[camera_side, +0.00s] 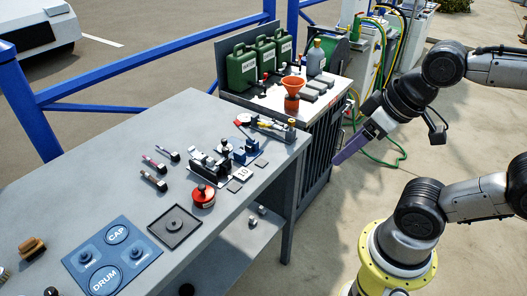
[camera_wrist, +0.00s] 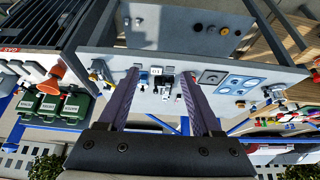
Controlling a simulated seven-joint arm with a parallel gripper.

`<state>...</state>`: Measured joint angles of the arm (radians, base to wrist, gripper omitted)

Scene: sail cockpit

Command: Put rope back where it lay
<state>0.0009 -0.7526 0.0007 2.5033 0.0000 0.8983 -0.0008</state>
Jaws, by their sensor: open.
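My gripper (camera_side: 340,156) is open and hangs in the air to the right of the grey workbench (camera_side: 140,128), clear of everything on it. In the wrist view its two purple fingers (camera_wrist: 158,78) are spread apart with nothing between them. I cannot make out a rope for certain in either view. A small brown bundle (camera_side: 33,248) lies at the left edge of the bench in the side view; it is too small to tell what it is. A blue panel (camera_side: 113,256) marked CAP and DRUM lies near it, with a dark square tray (camera_side: 174,226) to its right.
A red round can (camera_side: 203,196), metal fittings (camera_side: 209,168) and small tools (camera_side: 155,180) stand mid-bench. Behind are green jerrycans (camera_side: 262,57) and an orange funnel (camera_side: 293,87) on a second cabinet. Blue rails (camera_side: 150,77) run behind. The air around my gripper is clear.

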